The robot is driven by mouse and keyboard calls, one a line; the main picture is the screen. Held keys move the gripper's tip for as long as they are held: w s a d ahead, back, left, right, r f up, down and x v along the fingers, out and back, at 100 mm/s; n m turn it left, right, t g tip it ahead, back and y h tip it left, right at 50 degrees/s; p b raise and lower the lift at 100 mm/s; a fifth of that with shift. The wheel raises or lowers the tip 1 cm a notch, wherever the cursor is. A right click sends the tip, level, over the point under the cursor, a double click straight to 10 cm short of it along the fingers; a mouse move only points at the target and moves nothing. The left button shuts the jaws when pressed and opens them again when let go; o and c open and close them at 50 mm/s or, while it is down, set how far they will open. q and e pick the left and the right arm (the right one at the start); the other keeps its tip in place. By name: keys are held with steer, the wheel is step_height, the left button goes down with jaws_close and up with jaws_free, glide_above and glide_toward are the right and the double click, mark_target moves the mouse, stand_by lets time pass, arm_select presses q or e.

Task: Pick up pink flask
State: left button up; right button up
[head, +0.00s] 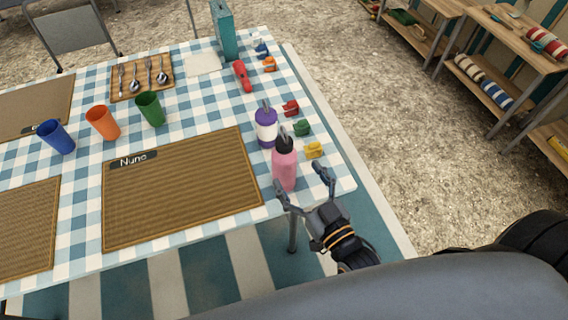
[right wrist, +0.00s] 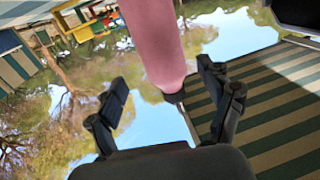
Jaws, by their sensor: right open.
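The pink flask (head: 284,170) with a dark cap stands upright near the table's right front corner. It also shows in the right wrist view (right wrist: 156,42), large and inverted, with its lower end between the finger lines. My right gripper (head: 299,175) is open, its fingers pointing at the flask from the table's front right edge. In the right wrist view the fingers (right wrist: 164,75) are spread to either side of the flask, with gaps on both sides. I cannot tell how deep the flask is between them. My left gripper is not in view.
A purple and white bottle (head: 266,127) stands just behind the flask. Red, green (head: 302,128) and yellow (head: 314,150) clips lie to its right. A woven placemat (head: 180,190) labelled Nuno lies to its left. Cups stand farther left. Shelves (head: 515,50) are at the far right.

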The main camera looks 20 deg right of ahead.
mark_target(284, 157)
steer(key=shift+w+a+r+p, duration=0.15)
steer(key=shift+w+a, duration=0.15)
steer(key=shift+w, duration=0.65)
steer(key=shift+w+a+r+p, duration=0.15)
steer(key=shift+w+a, duration=0.1)
steer(key=shift+w, duration=0.75)
steer(key=shift+w+a+r+p, duration=0.15)
steer(key=shift+w+a, duration=0.15)
steer(key=shift+w, duration=0.65)
steer(key=c, duration=1.5)
steer(key=shift+o, duration=0.2)
